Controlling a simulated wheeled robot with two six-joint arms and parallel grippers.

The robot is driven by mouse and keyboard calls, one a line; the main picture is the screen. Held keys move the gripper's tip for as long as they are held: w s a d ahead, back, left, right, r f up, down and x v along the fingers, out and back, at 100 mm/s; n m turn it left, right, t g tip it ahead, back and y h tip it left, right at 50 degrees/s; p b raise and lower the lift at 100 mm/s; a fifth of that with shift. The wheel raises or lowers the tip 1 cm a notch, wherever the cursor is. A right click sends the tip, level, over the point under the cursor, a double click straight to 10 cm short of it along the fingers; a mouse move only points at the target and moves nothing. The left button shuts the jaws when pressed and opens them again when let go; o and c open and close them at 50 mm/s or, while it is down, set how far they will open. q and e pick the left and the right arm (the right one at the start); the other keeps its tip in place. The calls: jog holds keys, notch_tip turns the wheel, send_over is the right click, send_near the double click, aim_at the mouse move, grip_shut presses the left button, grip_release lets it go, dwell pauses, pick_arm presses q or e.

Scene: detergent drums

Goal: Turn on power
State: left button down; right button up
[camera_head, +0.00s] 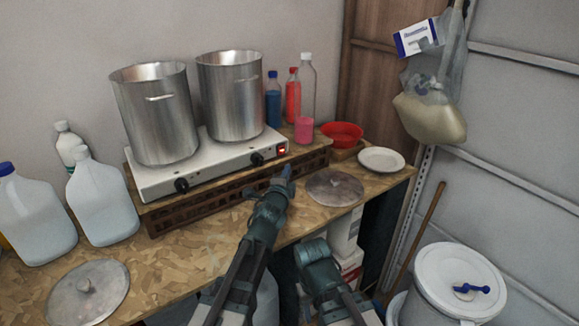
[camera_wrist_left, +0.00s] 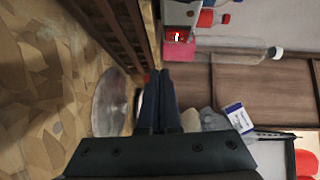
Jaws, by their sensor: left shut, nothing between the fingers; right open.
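A white double hot plate (camera_head: 215,160) stands on a dark crate-like stand on the workbench. A red power switch (camera_head: 282,150) sits at the right end of its front face and looks lit. It also shows in the left wrist view (camera_wrist_left: 178,36), near the top. Two black knobs are on the same face. My left gripper (camera_head: 286,173) is shut and empty, just below and in front of the switch, apart from it. Its closed fingers (camera_wrist_left: 160,82) show in the left wrist view. My right gripper (camera_head: 314,247) is lower, by the bench's front edge, open and empty.
Two steel pots (camera_head: 156,115) stand on the hot plate. Blue, red and pink bottles (camera_head: 305,105) stand behind its right end. A metal lid (camera_head: 335,187), red bowl (camera_head: 342,134) and white plate (camera_head: 382,160) lie to the right. White jugs (camera_head: 101,200) stand left.

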pick_arm(q)
jog(key=s+a, duration=0.1)
jog(key=s, duration=0.5)
jog(key=shift+s+f, duration=0.3)
jog(key=shift+s, duration=0.1)
